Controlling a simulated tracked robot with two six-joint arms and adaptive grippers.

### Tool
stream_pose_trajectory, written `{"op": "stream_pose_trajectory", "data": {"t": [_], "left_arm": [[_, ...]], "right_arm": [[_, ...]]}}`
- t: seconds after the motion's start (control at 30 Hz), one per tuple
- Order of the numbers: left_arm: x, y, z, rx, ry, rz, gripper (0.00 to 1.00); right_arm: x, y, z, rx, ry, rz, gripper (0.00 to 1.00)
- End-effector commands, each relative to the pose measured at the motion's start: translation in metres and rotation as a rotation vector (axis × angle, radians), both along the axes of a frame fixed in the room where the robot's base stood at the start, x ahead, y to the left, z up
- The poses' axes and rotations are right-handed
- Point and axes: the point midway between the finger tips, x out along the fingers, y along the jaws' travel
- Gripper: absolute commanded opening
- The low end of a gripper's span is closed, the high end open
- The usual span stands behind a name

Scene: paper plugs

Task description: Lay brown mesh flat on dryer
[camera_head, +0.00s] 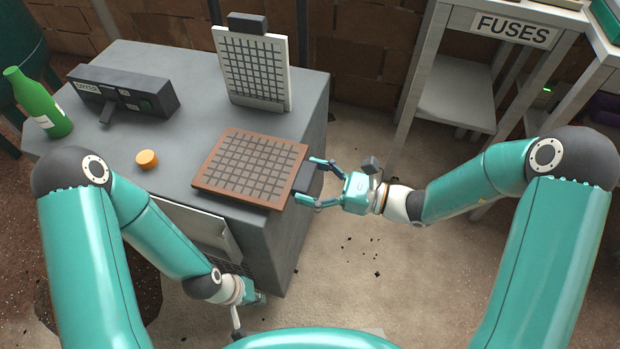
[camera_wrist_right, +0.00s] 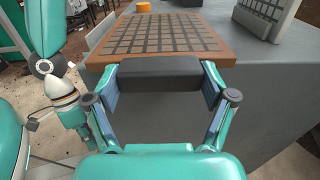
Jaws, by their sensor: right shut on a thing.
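The brown mesh (camera_head: 250,166), a square brown frame with a dark grid, lies level over the front right of the grey dryer's top (camera_head: 185,130). I cannot tell whether it touches the top all over. Its dark handle (camera_wrist_right: 160,74) points right, past the dryer's edge. My right gripper (camera_head: 312,182) is shut on this handle, its fingers on either side in the right wrist view (camera_wrist_right: 160,98). My left gripper (camera_head: 248,306) is low by the dryer's front, and its fingers are mostly hidden.
A white-framed mesh (camera_head: 257,68) with a dark handle stands upright at the dryer's back. An orange cap (camera_head: 147,159), a green bottle (camera_head: 40,104) and a dark control box marked DRYER (camera_head: 125,92) are on the left. A shelf marked FUSES (camera_head: 512,29) stands at right.

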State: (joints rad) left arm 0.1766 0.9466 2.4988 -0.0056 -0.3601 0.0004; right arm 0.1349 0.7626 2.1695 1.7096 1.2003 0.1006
Motion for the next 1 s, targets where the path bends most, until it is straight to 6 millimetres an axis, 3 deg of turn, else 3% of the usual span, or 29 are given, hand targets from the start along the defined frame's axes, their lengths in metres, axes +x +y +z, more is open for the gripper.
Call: {"op": "stream_pose_trajectory", "data": {"t": [0.47, 0.5, 0.57, 1.0], "left_arm": [[-0.0001, 0.0, -0.0083, 0.0, 0.0, 0.0, 0.0], [0.0, -0.0001, -0.0072, 0.0, 0.0, 0.0, 0.0], [0.0, 0.0, -0.0071, 0.0, 0.0, 0.0, 0.0], [0.0, 0.0001, -0.0066, 0.0, 0.0, 0.0, 0.0]], "right_arm": [[0.0002, -0.0002, -0.0102, 0.001, -0.001, 0.0, 0.38], [0.0002, -0.0002, -0.0089, 0.001, -0.001, 0.0, 0.89], [0.0002, -0.0002, -0.0089, 0.001, -0.001, 0.0, 0.99], [-0.0009, -0.0038, -0.0094, 0.0, 0.0, -0.001, 1.0]]}}
